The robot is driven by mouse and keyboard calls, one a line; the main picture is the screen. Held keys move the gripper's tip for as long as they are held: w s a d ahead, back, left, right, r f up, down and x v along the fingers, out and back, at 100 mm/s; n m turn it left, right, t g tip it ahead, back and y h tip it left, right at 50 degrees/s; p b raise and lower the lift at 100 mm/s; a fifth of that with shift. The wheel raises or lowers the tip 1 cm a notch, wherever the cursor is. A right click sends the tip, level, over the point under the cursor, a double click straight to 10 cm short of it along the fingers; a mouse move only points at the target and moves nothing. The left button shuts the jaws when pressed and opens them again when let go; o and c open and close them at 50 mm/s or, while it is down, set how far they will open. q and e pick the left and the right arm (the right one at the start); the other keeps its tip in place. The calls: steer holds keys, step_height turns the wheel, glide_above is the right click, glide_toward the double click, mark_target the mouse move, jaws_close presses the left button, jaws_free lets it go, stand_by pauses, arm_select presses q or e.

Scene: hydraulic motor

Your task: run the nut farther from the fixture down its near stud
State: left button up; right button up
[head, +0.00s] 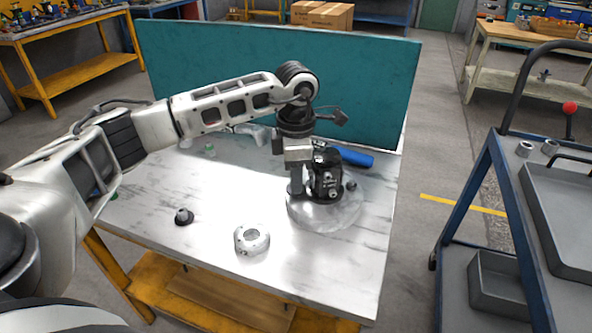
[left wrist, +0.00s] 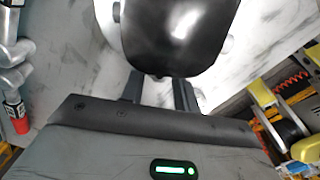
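A black motor (head: 326,180) stands on a round grey metal fixture plate (head: 345,214) on the table. A small dark piece (head: 351,186), perhaps a nut or stud end, shows at the motor's right. My left gripper (head: 297,188) points down at the motor's left side, its tips close to the plate. In the left wrist view the left gripper's fingers (left wrist: 159,90) are apart, with bare pale surface between them. The black motor body (left wrist: 180,30) hides their tips, so I cannot tell whether they hold a nut. No nut shows clearly. My right gripper is in neither view.
A white ring part (head: 252,240) and a small black flanged part (head: 183,216) lie on the table (head: 200,262). A blue cylinder (head: 354,157) lies behind the motor. A teal panel (head: 370,90) closes the back. A blue cart (head: 500,190) stands right.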

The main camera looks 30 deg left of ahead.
arm_select(q)
steer(key=n, duration=0.3)
steer(key=shift+r+n+p, duration=0.1)
steer(key=shift+n+p, duration=0.2)
steer(key=shift+p, duration=0.1)
steer(key=n, duration=0.2)
steer(key=shift+n, duration=0.4)
jaws_close()
steer(key=shift+m, duration=1.2)
steer(key=m+b, duration=0.1)
steer(key=m, duration=0.2)
steer(key=shift+m, duration=0.3)
